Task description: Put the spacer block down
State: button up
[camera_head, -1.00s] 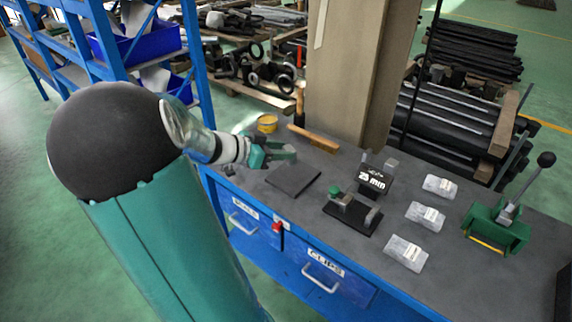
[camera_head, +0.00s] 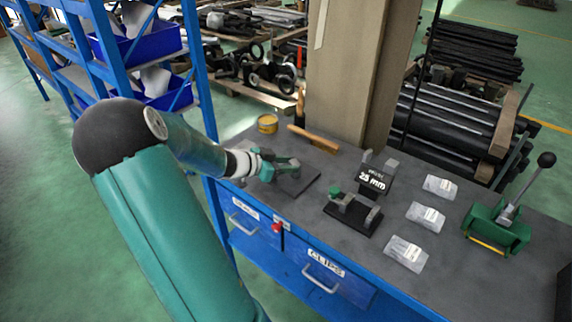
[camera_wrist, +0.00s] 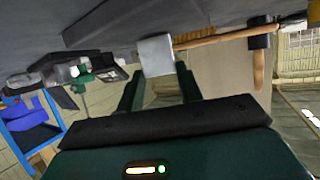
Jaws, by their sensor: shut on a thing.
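My gripper (camera_head: 283,166) is low over the left part of the bench, above the left edge of a flat dark pad (camera_head: 305,181). In the wrist view, my gripper (camera_wrist: 157,72) is shut on the spacer block (camera_wrist: 155,54), a light grey block between the fingertips. The pad also shows near the top of the wrist view (camera_wrist: 110,20), close to the block. I cannot tell whether the block touches it. In the head view the block is hidden or too small to make out.
Right of the pad stands a fixture with a green knob (camera_head: 336,191), with a "25 mm" sign (camera_head: 373,180) behind it. Several clear packets (camera_head: 425,216) and a green lever press (camera_head: 497,231) lie further right. A wooden-handled hammer (camera_head: 315,138) and yellow tin (camera_head: 267,124) are behind.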

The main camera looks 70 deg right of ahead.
jog(key=shift+f, duration=0.15)
jog(key=o, duration=1.1)
jog(key=shift+w+r, duration=0.1)
jog(key=shift+r, duration=0.1)
jog(key=v, duration=1.1)
jog(key=shift+w+a+r, duration=0.1)
jog(key=shift+w+a, duration=0.2)
